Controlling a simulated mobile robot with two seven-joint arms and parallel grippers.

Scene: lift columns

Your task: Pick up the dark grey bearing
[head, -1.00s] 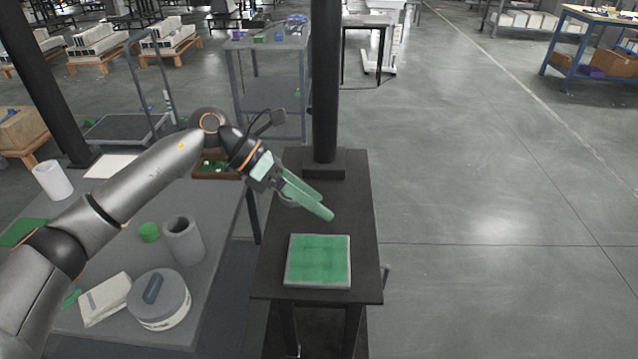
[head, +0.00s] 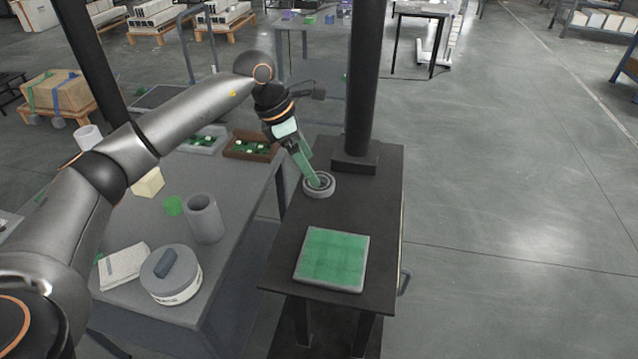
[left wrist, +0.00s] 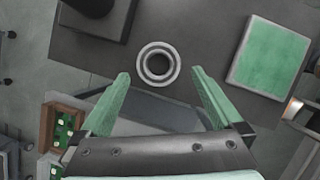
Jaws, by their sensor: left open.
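The dark grey bearing (head: 319,186) is a ring lying flat on the small dark table, between the black column and the green mat. In the left wrist view the bearing (left wrist: 158,63) lies just beyond and between the fingertips, with a dark hole in its middle. My left gripper (head: 314,183) has green fingers pointing down at the bearing and partly covering it in the head view. In the left wrist view the left gripper (left wrist: 160,75) is open with nothing between its fingers. I cannot tell whether the fingers touch the bearing. My right gripper is not in view.
A green mat with a pale rim (head: 361,277) lies at the table's front. A black column (head: 362,90) rises behind the bearing. The grey table (head: 240,215) at left holds a grey cylinder (head: 204,220), a round tin (head: 170,283) and a brown tray (head: 250,154).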

